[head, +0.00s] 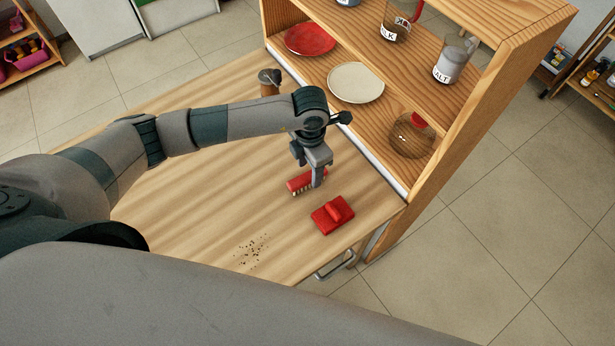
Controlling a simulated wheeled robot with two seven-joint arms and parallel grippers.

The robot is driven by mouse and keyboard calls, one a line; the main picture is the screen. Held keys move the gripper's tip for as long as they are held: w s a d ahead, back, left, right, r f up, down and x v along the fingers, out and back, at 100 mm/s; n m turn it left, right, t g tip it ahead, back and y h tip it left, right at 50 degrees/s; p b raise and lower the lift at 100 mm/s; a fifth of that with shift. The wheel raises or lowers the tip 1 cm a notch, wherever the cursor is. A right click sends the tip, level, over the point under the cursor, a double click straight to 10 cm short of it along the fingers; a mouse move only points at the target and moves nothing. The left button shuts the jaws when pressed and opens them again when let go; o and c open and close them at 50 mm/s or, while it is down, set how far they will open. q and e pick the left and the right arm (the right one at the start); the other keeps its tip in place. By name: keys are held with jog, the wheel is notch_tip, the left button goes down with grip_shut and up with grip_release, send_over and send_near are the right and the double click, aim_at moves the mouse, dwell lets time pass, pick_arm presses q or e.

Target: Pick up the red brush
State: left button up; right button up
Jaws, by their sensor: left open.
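The red brush (300,183) with pale bristles lies on the wooden table, left of a red dustpan (332,215). My left gripper (318,182) points down at the right end of the brush. It is open, and its fingers partly hide that end. I cannot tell whether a finger touches the brush. My right gripper is not in view.
A wooden shelf (420,160) stands along the table's far right side, with a red plate (310,38), a cream plate (356,83) and jars. Dark crumbs (252,251) lie near the table's front edge. The table's left part is clear.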

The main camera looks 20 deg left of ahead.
aim_at(309, 176)
pick_arm(q)
jog(key=shift+f+p, duration=0.3)
jog(key=shift+p, duration=0.1)
jog(key=f+p, duration=0.1)
jog(key=f, duration=0.1)
jog(key=f+p, duration=0.1)
jog(key=shift+w+a+f, duration=0.1)
jog(key=shift+w+f, duration=0.1)
jog(key=shift+f, duration=0.6)
jog(key=c, duration=1.1)
